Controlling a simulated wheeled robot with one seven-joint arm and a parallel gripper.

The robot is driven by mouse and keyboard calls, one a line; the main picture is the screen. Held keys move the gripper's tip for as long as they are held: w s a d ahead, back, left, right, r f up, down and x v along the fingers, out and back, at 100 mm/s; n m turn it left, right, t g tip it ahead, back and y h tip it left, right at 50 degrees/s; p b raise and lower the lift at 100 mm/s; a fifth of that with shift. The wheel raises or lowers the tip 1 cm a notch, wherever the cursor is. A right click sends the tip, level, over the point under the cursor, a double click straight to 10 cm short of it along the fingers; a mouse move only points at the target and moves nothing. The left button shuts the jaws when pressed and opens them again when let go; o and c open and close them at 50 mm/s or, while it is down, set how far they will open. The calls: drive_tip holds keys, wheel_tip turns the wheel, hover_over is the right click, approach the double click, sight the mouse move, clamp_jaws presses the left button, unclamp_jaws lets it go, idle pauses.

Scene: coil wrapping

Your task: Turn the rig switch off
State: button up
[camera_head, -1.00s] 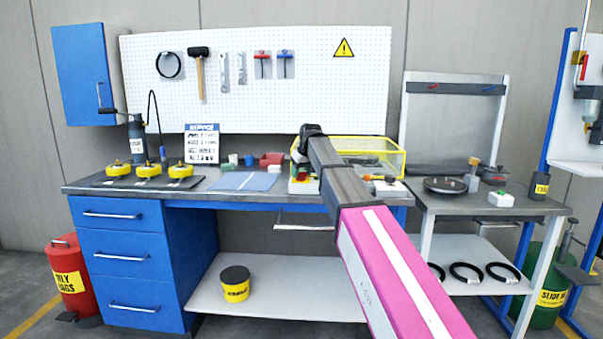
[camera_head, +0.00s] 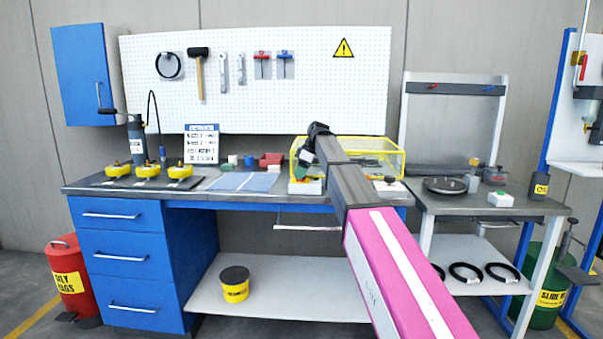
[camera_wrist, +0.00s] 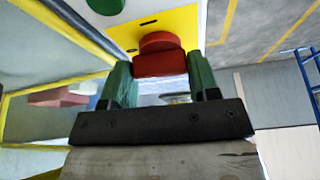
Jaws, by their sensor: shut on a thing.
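The rig switch shows in the wrist view as a red knob (camera_wrist: 160,60) on a yellow plate (camera_wrist: 180,22), with a green button (camera_wrist: 105,5) at the top edge. My gripper (camera_wrist: 161,68) has its two green fingers on either side of the red knob and is shut on it. In the head view, my gripper (camera_head: 303,170) is low over a small white box (camera_head: 305,187) at the bench's front edge. The knob is hidden there, and I cannot tell its turned position.
A yellow-framed clear guard (camera_head: 375,142) stands just behind and to the right. A red bin (camera_head: 271,160) and blue-grey mat (camera_head: 240,182) lie left of it. A side bench (camera_head: 470,208) with a black disc (camera_head: 445,185) stands right.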

drive_tip(key=shift+n, duration=0.5)
drive_tip(key=shift+g, duration=0.3)
drive_tip(key=o, duration=0.9)
drive_tip(key=shift+r, duration=0.15)
drive_tip(key=v, duration=1)
drive_tip(key=shift+d+r, duration=0.2)
drive_tip(key=shift+r, duration=0.05)
drive_tip(key=shift+s+f, duration=0.1)
